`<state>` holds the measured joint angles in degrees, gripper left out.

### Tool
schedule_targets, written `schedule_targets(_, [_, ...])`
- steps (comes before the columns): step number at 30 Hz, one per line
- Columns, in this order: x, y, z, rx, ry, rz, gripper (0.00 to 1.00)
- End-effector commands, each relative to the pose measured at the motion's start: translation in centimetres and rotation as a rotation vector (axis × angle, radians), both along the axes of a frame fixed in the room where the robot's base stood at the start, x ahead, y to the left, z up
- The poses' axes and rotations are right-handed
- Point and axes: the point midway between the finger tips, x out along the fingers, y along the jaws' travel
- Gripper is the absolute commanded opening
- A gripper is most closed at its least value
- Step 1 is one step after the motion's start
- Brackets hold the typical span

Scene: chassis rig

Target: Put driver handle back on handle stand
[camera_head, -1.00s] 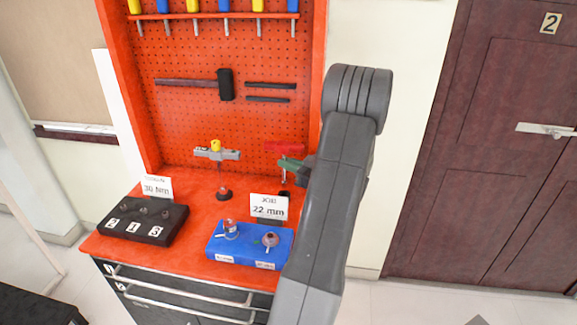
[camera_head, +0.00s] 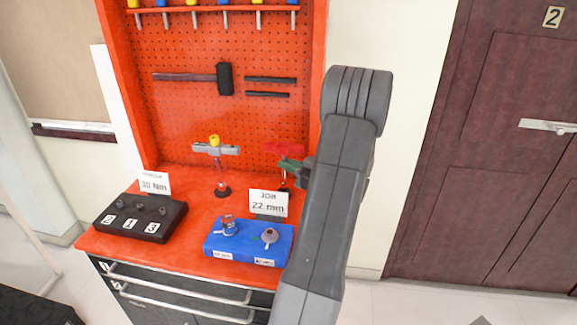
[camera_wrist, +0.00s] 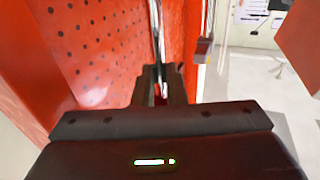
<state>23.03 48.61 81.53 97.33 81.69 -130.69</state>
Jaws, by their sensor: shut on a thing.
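A red T-shaped driver handle (camera_head: 284,148) with a shaft below it is at the right rear of the orange bench. My gripper (camera_head: 291,164) is shut on it, just under the crossbar, at the end of the grey arm. In the wrist view, my gripper (camera_wrist: 160,80) closes around a narrow part with some red showing, and a shiny rod extends beyond it. A dark stand base (camera_head: 284,188) is below the handle, partly hidden by the job card. I cannot tell whether the shaft touches it. A grey T-handle with a yellow knob (camera_head: 215,148) stands upright on a black base (camera_head: 222,192).
A black numbered block (camera_head: 180,216) is at left. A pegboard (camera_head: 190,120) with hanging tools rises behind. My arm hides the bench's right side.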

Motion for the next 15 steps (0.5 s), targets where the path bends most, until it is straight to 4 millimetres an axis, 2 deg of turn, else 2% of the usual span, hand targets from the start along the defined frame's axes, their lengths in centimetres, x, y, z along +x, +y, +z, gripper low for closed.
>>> schedule_targets(15, [0.01, 0.0, -1.1, 0.0, -0.002, 0.0, 0.0])
